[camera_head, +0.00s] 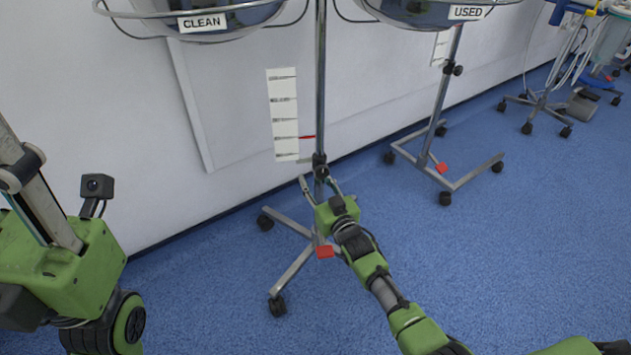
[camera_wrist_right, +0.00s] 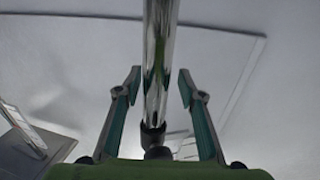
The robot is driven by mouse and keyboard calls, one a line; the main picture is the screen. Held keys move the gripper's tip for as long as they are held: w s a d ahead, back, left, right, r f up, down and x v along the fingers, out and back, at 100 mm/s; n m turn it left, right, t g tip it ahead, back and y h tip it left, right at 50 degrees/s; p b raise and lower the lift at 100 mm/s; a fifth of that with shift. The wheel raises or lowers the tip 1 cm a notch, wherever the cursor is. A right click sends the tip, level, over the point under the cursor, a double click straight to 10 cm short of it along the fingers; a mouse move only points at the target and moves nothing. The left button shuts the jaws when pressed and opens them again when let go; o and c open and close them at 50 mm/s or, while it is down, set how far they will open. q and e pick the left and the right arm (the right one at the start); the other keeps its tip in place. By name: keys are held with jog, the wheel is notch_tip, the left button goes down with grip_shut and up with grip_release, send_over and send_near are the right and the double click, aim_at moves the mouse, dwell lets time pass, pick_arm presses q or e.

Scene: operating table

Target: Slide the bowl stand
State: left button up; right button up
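The bowl stand with the CLEAN bowl (camera_head: 215,18) has an upright metal pole (camera_head: 320,90) and a wheeled base (camera_head: 292,268) with a red pedal (camera_head: 325,252). My right gripper (camera_head: 319,182) is at the pole, just below its dark clamp collar. In the right wrist view the pole (camera_wrist_right: 158,60) stands between the two fingers of my right gripper (camera_wrist_right: 158,88), with a gap on each side. The gripper is open around it. My left arm shows at the left edge; its fingers are not clearly visible.
A second stand with a USED bowl (camera_head: 425,10) has its wheeled base (camera_head: 450,175) to the right. A scale card (camera_head: 284,115) hangs by the pole. The white wall (camera_head: 225,130) is close behind. Blue floor (camera_head: 540,250) is clear at the right. Wheeled equipment (camera_head: 545,100) stands far right.

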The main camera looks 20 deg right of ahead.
jog(key=shift+s+d+f, duration=0.1)
jog(key=shift+s+d, duration=0.05)
jog(key=shift+s, duration=0.35)
jog(key=s+d, duration=0.1)
jog(key=s, duration=0.9)
jog(key=shift+s+d, duration=0.2)
jog(key=shift+s, duration=0.2)
